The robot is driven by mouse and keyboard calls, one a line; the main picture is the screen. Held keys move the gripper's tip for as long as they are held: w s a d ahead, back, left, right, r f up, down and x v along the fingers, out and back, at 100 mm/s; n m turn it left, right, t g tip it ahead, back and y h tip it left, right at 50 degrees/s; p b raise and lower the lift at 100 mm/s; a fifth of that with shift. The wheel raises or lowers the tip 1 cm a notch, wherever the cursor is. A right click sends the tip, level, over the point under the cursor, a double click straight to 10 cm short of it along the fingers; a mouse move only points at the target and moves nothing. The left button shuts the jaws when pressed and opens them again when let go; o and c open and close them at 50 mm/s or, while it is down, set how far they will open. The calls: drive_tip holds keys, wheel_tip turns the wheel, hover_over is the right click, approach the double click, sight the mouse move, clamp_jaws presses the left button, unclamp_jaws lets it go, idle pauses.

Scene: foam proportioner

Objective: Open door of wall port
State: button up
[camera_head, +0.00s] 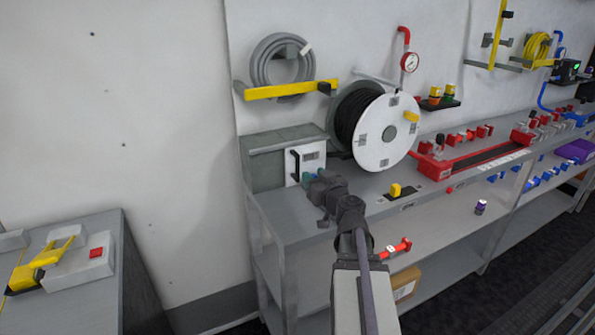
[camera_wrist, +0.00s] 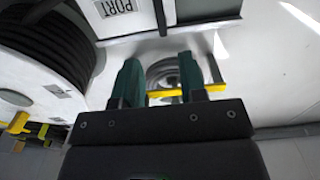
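The wall port is a grey box (camera_head: 264,169) on the left end of the bench, with a white front door (camera_head: 311,165) that looks shut. The door has a black upright handle (camera_head: 295,165) near its left edge and a small label. In the wrist view the label "PORT" (camera_wrist: 117,6) and the dark handle (camera_wrist: 166,14) show at the top edge. My gripper (camera_head: 313,179) is in front of the lower part of the door. In the wrist view its teal fingers (camera_wrist: 159,72) are apart, with nothing held between them. The handle lies beyond the fingertips.
A hose reel (camera_head: 375,146) with a white disc stands right of the port. A yellow bracket (camera_head: 290,90) with a coiled grey hose (camera_head: 271,68) hangs above. A yellow valve (camera_head: 396,191) and a red tray (camera_head: 432,168) are further right on the bench.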

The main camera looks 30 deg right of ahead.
sight(298, 161)
drive_tip(key=w, duration=0.3)
drive_tip(key=w+d, duration=0.1)
drive_tip(key=w, duration=0.6)
drive_tip(key=shift+w+d, duration=0.2)
drive_tip(key=shift+w, duration=0.15)
clamp_jaws()
